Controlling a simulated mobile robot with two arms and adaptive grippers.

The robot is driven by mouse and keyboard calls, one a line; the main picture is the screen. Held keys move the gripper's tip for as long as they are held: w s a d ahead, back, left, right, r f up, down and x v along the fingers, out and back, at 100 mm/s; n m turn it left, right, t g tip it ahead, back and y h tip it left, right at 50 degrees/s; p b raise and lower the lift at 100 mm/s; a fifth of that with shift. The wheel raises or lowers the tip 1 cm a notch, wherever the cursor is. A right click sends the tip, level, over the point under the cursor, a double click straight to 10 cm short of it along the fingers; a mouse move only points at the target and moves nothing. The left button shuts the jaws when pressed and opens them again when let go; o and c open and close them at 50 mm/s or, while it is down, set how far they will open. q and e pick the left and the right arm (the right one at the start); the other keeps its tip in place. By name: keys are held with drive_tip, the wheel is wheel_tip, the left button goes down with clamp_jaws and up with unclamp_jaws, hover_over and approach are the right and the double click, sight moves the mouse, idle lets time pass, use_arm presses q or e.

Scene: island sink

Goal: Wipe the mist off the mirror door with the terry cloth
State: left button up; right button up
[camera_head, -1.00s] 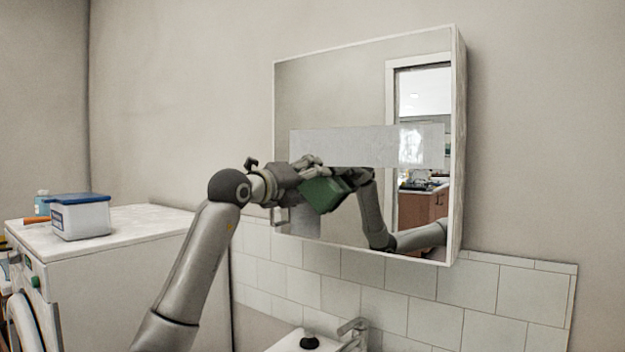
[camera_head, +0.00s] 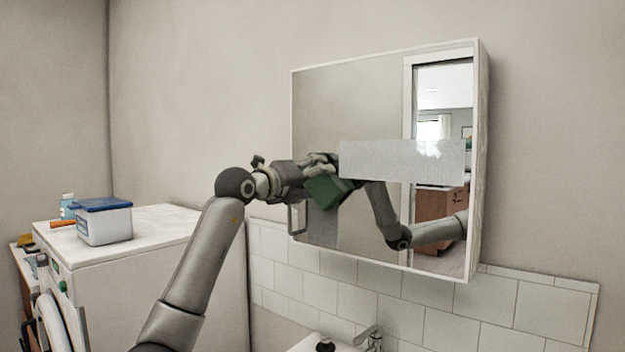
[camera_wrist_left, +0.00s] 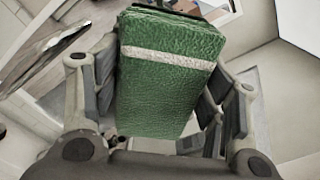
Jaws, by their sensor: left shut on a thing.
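The mirror door (camera_head: 365,110) of a wall cabinet faces me. A pale grey band of mist (camera_head: 400,160) lies across its middle right. My left gripper (camera_head: 318,168) is shut on the folded green terry cloth (camera_head: 324,190), at the left end of the band. The cloth appears to be at the glass, but I cannot tell whether it touches. In the left wrist view the cloth (camera_wrist_left: 165,85), green with a white stripe, sits between the fingers. My right gripper is not in view.
A handle (camera_head: 296,218) is at the door's lower left. Below are wall tiles (camera_head: 400,305) and a faucet (camera_head: 369,337). A washing machine (camera_head: 165,225) at left carries a blue-lidded tub (camera_head: 104,222). An arm reflection shows in the mirror.

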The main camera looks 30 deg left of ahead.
use_arm(q)
drive_tip(key=shift+r+p, duration=0.35)
drive_tip(key=shift+r, duration=0.35)
